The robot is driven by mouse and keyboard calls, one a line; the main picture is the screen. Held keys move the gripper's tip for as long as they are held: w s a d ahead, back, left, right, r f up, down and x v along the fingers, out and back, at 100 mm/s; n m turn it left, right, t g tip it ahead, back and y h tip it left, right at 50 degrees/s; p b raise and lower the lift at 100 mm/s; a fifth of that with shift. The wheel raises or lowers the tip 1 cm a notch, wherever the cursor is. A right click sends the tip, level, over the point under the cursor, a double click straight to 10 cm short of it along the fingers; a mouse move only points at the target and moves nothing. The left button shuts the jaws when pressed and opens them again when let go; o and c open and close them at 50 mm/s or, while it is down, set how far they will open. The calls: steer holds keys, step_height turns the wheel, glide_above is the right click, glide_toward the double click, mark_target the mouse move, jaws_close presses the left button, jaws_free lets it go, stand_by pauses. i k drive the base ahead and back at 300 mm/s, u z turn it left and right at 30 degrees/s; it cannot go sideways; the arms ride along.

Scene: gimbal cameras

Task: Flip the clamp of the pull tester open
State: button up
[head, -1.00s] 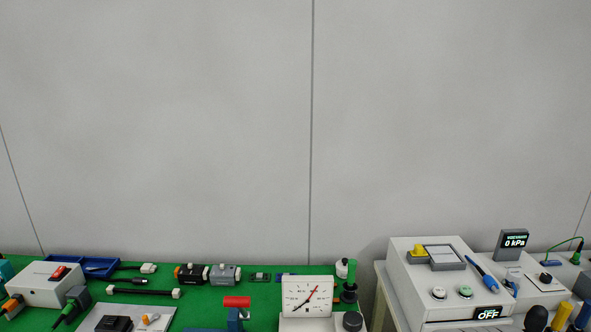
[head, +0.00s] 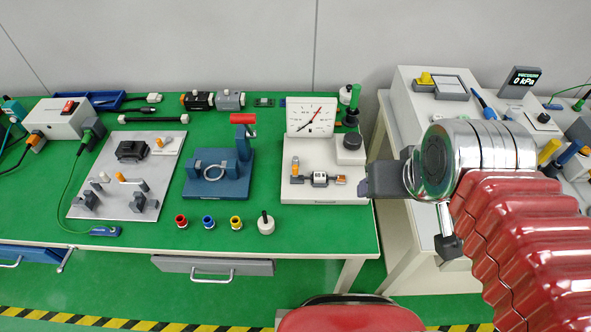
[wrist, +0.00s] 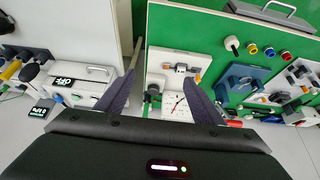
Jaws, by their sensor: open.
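The device I take for the pull tester (head: 291,190) is a white base with an upright dial gauge (head: 312,117) at its back. An upright orange-topped lever (head: 295,168), a small grey block (head: 319,179) and an orange-ended piece (head: 341,180) stand in a row on it. I cannot tell for sure which piece is the clamp. My gripper (head: 372,182) is just right of the base, apart from the row. In the wrist view my gripper (wrist: 161,62) has its two dark fingers spread and empty, with the tester (wrist: 157,76) beyond and between them.
A blue fixture (head: 218,188) with a red-handled lever (head: 241,120) stands left of the tester. Several coloured pieces (head: 208,221) line the front edge. A dark knob (head: 351,142) sits beside the gauge. A gap separates the green bench (head: 320,235) from the white bench at right.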

mark_target(296, 160)
steer(key=u, duration=0.35)
steer(key=k, duration=0.85)
steer(key=u, duration=0.5)
steer(key=k, duration=0.5)
steer(key=u, duration=0.45)
steer(key=i, duration=1.8)
steer(key=z, duration=0.35)
